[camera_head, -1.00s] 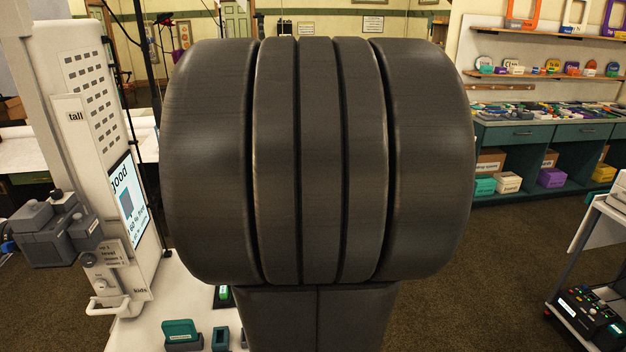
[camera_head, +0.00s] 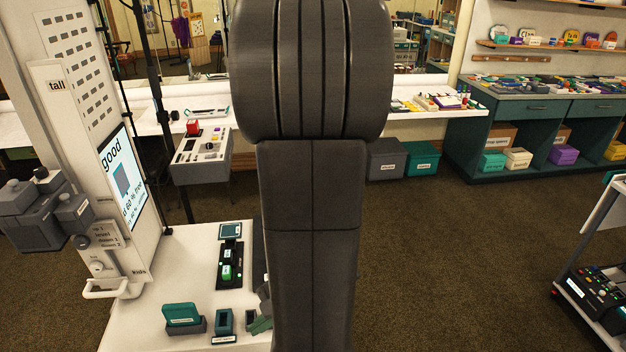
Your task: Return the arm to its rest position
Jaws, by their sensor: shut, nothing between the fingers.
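My own dark arm stands in the middle of the camera_head view. Its thick, banded joint (camera_head: 311,70) is at the top, and a long dark link (camera_head: 312,230) runs down from it to the bottom edge. I do not see my gripper or its fingertips; they are hidden behind the arm or outside the picture. A small grey and green piece (camera_head: 261,324) shows at the link's left edge, and I cannot tell what it is.
At the left a white table (camera_head: 185,260) carries a tall white panel (camera_head: 80,110), a black tray (camera_head: 230,264) and small teal holders (camera_head: 183,318). A teal cabinet (camera_head: 520,130) stands back right, a cart (camera_head: 600,290) at the right edge. Carpet between is clear.

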